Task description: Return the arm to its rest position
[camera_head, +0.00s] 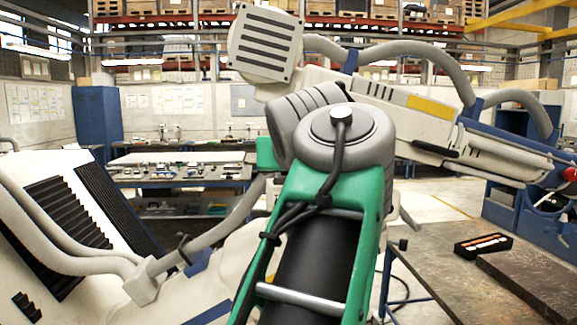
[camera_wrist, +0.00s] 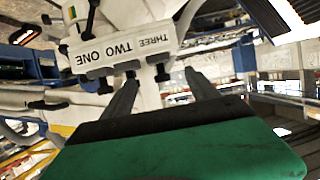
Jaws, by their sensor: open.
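In the wrist view, a white part (camera_wrist: 125,48) labelled "THREE", "TWO" and "ONE" lies beyond my gripper (camera_wrist: 160,82), with a dark lever (camera_wrist: 93,14) near "ONE". My gripper's two dark fingers are apart, and nothing shows held between them. Whether a fingertip touches the white part I cannot tell. In the head view my green and black arm hides the gripper.
A white machine with grey hoses (camera_head: 75,262) fills the lower left. A dark-topped table (camera_head: 535,285) at lower right bears a small black tray (camera_head: 483,245). Workbenches (camera_head: 180,170) and a blue cabinet (camera_head: 97,122) stand behind. Open floor shows at right of centre.

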